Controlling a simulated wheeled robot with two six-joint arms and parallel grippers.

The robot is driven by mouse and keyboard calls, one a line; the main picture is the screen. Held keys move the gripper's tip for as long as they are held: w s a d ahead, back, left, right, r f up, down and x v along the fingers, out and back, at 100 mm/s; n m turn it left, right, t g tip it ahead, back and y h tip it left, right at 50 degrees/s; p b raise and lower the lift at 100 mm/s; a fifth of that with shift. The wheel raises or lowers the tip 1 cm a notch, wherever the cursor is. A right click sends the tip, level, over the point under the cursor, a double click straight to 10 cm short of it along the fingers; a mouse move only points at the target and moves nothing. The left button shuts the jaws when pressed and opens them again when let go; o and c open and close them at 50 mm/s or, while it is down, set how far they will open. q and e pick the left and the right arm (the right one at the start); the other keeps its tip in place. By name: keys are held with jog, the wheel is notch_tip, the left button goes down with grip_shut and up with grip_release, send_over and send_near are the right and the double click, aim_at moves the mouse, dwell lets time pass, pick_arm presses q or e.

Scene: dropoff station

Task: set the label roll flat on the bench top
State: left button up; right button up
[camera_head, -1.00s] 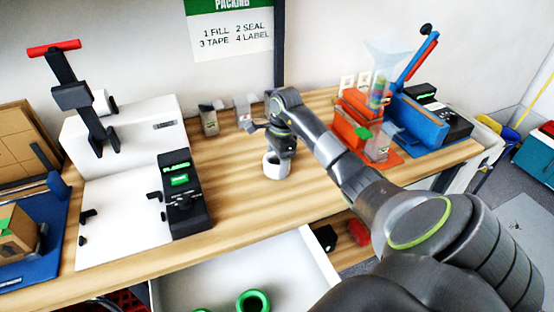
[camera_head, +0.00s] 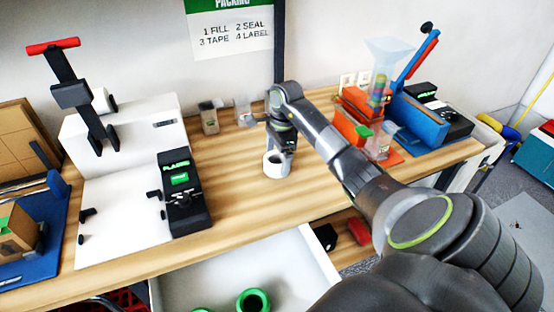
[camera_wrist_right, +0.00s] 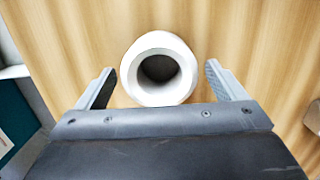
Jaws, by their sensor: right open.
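The white label roll (camera_head: 276,167) rests flat on the wooden bench top (camera_head: 238,203), its round hole facing up. It also shows in the right wrist view (camera_wrist_right: 159,69), just beyond and between the two fingers. My right gripper (camera_wrist_right: 160,84) is open, with a finger on each side of the roll and a gap at both sides. In the head view the right gripper (camera_head: 279,150) is just behind the roll, its fingers partly hidden. My left gripper is not in view.
A white machine with a black control panel (camera_head: 184,192) stands to the left. Orange and blue fixtures (camera_head: 420,118) stand to the right. Small boxes (camera_head: 209,118) are at the back. An open white drawer (camera_head: 205,275) with green rings is below the front edge. Bench around the roll is clear.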

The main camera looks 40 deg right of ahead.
jog(key=r, duration=0.4)
jog(key=shift+d+r, duration=0.25)
jog(key=shift+d, duration=0.05)
notch_tip(320, 180, up, 6)
jog(key=p, duration=0.5)
jog(key=shift+s+d, duration=0.2)
jog(key=shift+d, duration=0.1)
